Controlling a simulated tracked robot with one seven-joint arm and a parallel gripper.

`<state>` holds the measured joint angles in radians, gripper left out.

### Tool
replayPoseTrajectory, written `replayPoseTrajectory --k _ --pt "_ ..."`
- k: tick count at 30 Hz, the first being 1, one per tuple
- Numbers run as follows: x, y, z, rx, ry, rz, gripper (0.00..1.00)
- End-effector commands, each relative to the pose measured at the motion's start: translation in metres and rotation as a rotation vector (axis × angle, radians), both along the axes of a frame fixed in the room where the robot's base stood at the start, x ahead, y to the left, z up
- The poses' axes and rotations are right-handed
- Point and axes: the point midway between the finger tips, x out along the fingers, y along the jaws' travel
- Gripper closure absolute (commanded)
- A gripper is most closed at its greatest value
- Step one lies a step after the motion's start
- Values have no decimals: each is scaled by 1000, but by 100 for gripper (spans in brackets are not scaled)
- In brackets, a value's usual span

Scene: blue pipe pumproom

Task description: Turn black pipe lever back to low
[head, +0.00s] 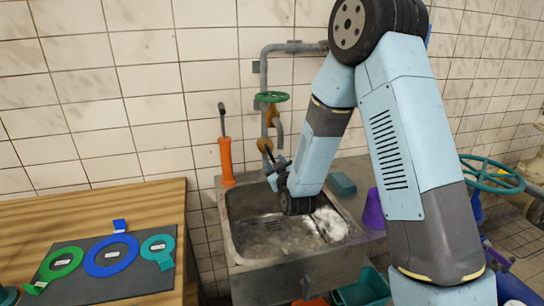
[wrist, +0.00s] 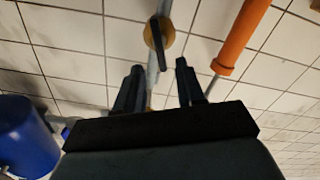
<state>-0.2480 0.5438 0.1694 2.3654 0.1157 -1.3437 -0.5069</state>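The black pipe lever (wrist: 160,45) sits on a round brass valve body (wrist: 150,31) on the grey wall pipe. In the wrist view it is a thin dark bar running down the picture toward the gap between my fingers. In the head view the brass valve (head: 264,145) shows above the sink, with the dark lever slanting down and right beside my gripper (head: 276,167). My gripper (wrist: 160,76) is open, its two dark fingers apart with nothing clamped between them. I cannot tell whether the lever end is inside the gap or touching a finger.
A green valve wheel (head: 271,97) is above the lever. An orange-handled tool (head: 226,160) stands left of it, close beside one finger in the wrist view. The metal sink (head: 240,250) is below, with a purple cup (head: 373,209) at right. A wooden table (head: 90,217) is at left.

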Motion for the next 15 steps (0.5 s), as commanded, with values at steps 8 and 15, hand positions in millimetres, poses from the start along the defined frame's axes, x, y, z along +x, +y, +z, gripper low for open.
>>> replayPoseTrajectory --k 8,15 --pt "44 13 0 1 -1 0 62" --pt "63 18 0 1 0 0 62"
